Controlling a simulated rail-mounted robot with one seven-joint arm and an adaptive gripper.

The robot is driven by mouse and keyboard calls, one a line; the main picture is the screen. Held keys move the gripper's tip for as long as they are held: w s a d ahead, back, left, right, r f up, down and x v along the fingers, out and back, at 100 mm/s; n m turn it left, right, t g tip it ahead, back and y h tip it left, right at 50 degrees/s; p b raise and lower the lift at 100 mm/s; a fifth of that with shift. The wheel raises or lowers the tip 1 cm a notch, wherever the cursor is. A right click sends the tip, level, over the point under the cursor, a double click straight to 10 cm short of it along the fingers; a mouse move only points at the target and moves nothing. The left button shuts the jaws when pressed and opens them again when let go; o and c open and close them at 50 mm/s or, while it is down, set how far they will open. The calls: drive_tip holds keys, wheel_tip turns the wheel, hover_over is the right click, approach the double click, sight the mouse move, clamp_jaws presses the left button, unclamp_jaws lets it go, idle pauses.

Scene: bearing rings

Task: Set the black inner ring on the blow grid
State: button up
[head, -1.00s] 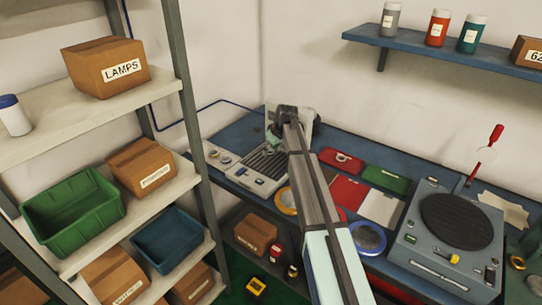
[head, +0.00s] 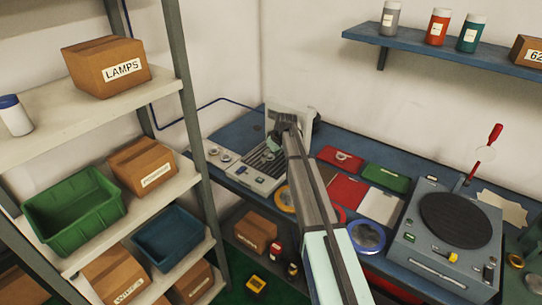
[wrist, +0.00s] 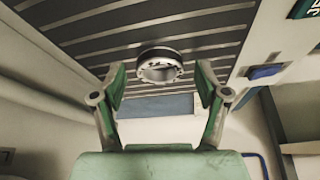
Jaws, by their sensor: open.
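In the wrist view a short ring (wrist: 160,66) with a black band and a pale, notched face sits against the dark slats of the blow grid (wrist: 215,45). My gripper (wrist: 160,80) is open, with one green-and-grey finger on each side of the ring and a visible gap to both. In the head view the blow grid (head: 264,181) is a pale unit with slats at the back left of the blue bench. My gripper (head: 273,146) is over its far part, and the ring cannot be made out there.
A pale upright panel (head: 290,117) stands behind the grid. Small round parts (head: 225,156) lie to its left. Red (head: 345,190) and green (head: 388,178) mats and a turntable unit (head: 430,260) are to the right. A shelf rack (head: 185,100) stands on the left.

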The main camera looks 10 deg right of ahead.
drive_tip(key=shift+r, duration=0.25)
drive_tip(key=b+v, duration=0.2)
drive_tip(key=v, duration=1)
drive_tip(key=shift+f, duration=0.1)
